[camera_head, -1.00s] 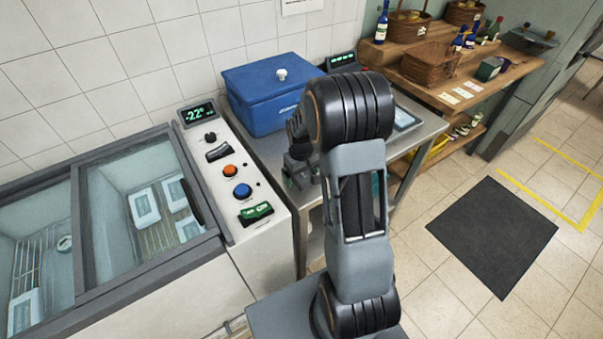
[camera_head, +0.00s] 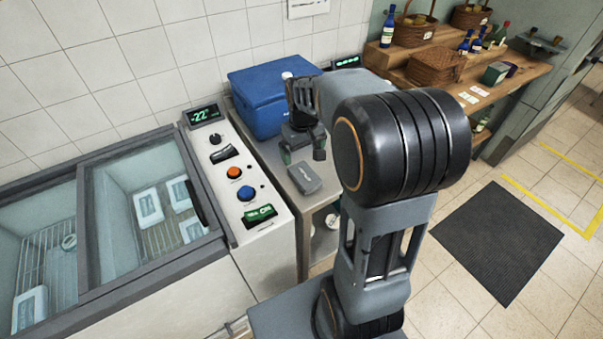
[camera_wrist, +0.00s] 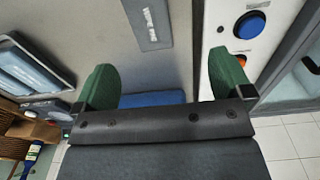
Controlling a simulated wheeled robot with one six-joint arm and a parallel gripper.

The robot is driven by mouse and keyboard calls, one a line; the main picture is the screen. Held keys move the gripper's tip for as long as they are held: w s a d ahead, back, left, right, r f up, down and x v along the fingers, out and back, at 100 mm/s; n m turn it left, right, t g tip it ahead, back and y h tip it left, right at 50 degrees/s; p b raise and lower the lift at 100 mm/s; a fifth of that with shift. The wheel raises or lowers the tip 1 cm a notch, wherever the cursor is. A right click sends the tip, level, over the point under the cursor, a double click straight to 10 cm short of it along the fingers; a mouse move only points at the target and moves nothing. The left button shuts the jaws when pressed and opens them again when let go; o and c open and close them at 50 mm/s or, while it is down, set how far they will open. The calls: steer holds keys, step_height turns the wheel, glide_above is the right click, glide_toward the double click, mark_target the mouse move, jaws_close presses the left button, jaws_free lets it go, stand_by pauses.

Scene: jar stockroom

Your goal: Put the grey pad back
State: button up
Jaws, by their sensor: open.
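The grey pad (camera_head: 305,178) lies flat near the front edge of the steel table (camera_head: 330,208), just right of the freezer's control panel. It has pale lettering and also shows at the top of the wrist view (camera_wrist: 148,22), partly cut off. My gripper (camera_head: 302,155) is open and empty, with its green fingertips spread apart. It is just behind the pad in the head view, apparently above the table. In the wrist view the pad lies beyond the gap between the fingertips (camera_wrist: 165,82), not between them.
A blue cooler box (camera_head: 262,98) with a pale knob stands behind my gripper. The control panel (camera_head: 233,175) with coloured buttons and the glass-topped freezer (camera_head: 140,195) are on the left. A wooden shelf (camera_head: 510,80) with baskets and bottles is at the back right.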

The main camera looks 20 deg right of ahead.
steer(key=s+a+r+t, duration=0.1)
steer(key=s+a, duration=0.3)
steer(key=s, duration=0.3)
steer(key=s+a+r+m+t, duration=0.1)
steer(key=s+a+r+t, duration=0.1)
steer(key=s, duration=0.5)
steer(key=shift+a, duration=0.9)
steer(key=shift+w+r, duration=0.1)
steer(key=shift+c, duration=0.2)
